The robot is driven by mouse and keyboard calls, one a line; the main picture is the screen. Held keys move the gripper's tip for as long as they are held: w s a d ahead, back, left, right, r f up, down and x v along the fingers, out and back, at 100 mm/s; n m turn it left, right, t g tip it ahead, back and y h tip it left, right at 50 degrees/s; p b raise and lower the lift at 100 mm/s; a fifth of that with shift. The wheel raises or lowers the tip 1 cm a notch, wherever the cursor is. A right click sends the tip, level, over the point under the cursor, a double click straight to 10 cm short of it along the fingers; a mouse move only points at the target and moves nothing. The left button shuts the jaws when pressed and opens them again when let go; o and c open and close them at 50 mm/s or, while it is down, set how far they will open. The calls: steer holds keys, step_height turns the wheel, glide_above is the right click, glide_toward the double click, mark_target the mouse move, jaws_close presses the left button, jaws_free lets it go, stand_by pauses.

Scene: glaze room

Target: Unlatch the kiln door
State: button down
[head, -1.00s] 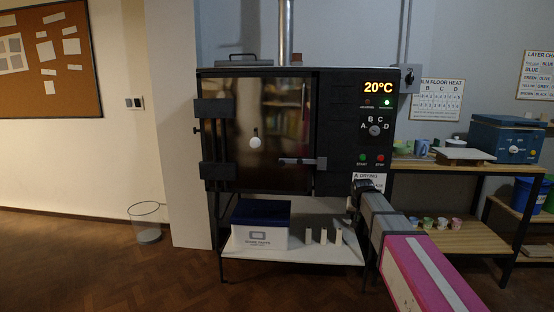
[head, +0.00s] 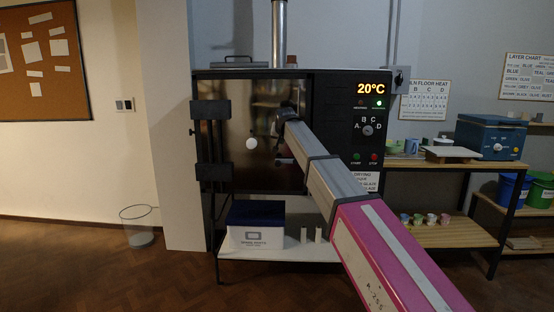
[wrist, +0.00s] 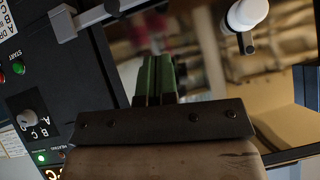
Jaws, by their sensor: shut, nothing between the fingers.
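The kiln door (head: 245,172) is closed, a dark glossy panel on the kiln's front. Its latch handle (head: 284,161) is mostly hidden behind my arm in the head view. In the wrist view, the latch (wrist: 90,18) is a grey bracket with a dark bar, lying across the door edge at the upper left. My gripper (wrist: 156,62) has green fingers, shut together and empty in front of the glossy door. In the picture, its fingertips are below and right of the latch bar, apparently apart from it. In the head view, my arm hides the fingers.
A white round knob (head: 251,143) protrudes from the door left of my arm. The control panel (head: 368,125) reads 20°C. A box (head: 256,238) sits on the shelf below. A wooden bench (head: 425,167) stands right; a wire bin (head: 139,238) stands left on open floor.

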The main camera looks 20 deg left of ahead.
steer(key=shift+f, duration=0.1)
steer(key=s+f+x, duration=0.2)
steer(key=x, duration=1)
steer(key=shift+w+f, duration=0.3)
steer(key=shift+f, duration=0.05)
